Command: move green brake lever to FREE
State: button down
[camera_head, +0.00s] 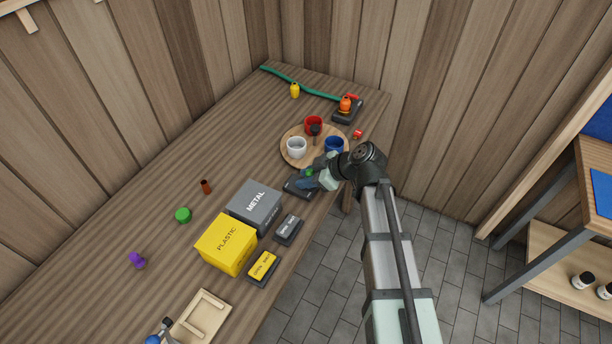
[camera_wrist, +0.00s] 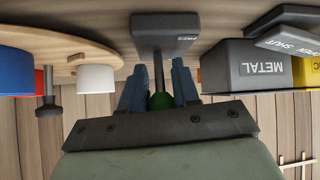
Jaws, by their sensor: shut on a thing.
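The green brake lever's knob (camera_wrist: 160,100) is between the two blue-grey fingers of my gripper (camera_wrist: 159,92) in the wrist view. Its dark shaft (camera_wrist: 158,70) runs from the knob to a dark grey base (camera_wrist: 150,25) that bears the word FREE on the side shown. In the head view a bit of the green knob (camera_head: 309,172) shows at my gripper (camera_head: 314,178), above the dark base (camera_head: 292,187) near the bench's front edge. My gripper is shut on the knob. The fingers hide part of the lever, and its exact tilt is hard to tell.
A round wooden tray (camera_head: 288,155) with red, white and blue mugs stands just behind the lever. A grey METAL box (camera_head: 255,205) and a yellow PLASTIC box (camera_head: 225,243) stand to the left, with small switch blocks before them. Another dark base with an orange-red top (camera_head: 345,104) is farther back.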

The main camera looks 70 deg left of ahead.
dwell(0.5)
jog(key=c, duration=0.9)
grip_release()
jog(key=v, duration=1.3)
jog(key=shift+w+d+r, duration=0.1)
jog(key=shift+w+d, duration=0.2)
